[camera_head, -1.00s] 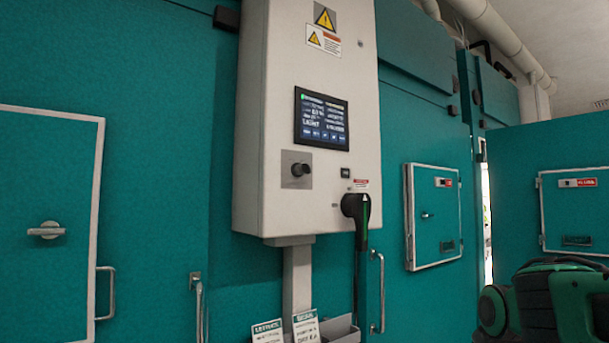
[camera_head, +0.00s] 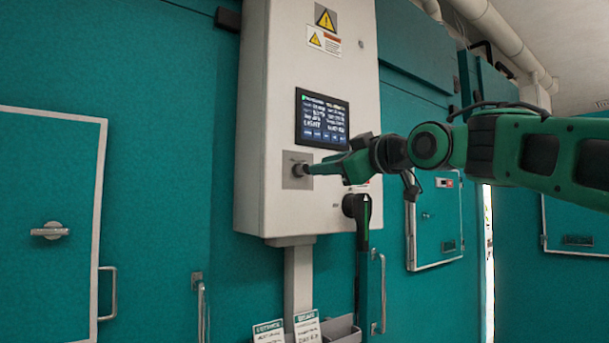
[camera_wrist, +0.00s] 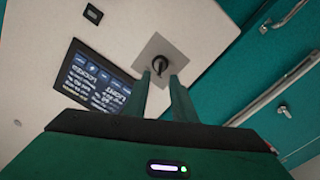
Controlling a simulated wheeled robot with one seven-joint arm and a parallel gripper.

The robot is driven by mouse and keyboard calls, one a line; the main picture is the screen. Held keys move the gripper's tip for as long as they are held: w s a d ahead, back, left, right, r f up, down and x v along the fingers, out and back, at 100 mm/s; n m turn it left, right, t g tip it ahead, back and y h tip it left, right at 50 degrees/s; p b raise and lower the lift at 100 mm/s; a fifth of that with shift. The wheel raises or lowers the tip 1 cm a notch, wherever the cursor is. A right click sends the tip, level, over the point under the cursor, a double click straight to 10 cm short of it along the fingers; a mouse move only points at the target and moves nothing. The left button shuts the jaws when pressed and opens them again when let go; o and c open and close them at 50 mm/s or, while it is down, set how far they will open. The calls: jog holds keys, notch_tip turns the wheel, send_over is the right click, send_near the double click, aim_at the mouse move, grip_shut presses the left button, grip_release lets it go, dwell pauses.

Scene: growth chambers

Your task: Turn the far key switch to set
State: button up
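The key switch is a dark round knob (camera_head: 298,170) on a square grey plate on the front of the white control cabinet (camera_head: 285,215). It also shows in the wrist view as a dark key switch (camera_wrist: 160,64) on its grey plate (camera_wrist: 176,46). My gripper (camera_head: 311,169) reaches in from the right, its tips at the switch. In the wrist view my gripper's two fingers (camera_wrist: 161,80) are apart, with the switch just beyond and between their tips. I cannot tell whether they touch it. Only one such switch shows.
A lit touchscreen (camera_head: 322,119) sits above the switch, near my gripper. A large black handle (camera_head: 357,209) is on the cabinet below my arm. Teal chamber doors stand on both sides, with a door handle (camera_head: 378,290) at lower right. Signs (camera_head: 306,327) stand below the cabinet.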

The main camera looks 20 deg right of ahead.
aim_at(306, 165)
jog(key=x, duration=0.7)
jog(key=shift+w, duration=0.3)
jog(key=shift+f, duration=0.1)
grip_shut()
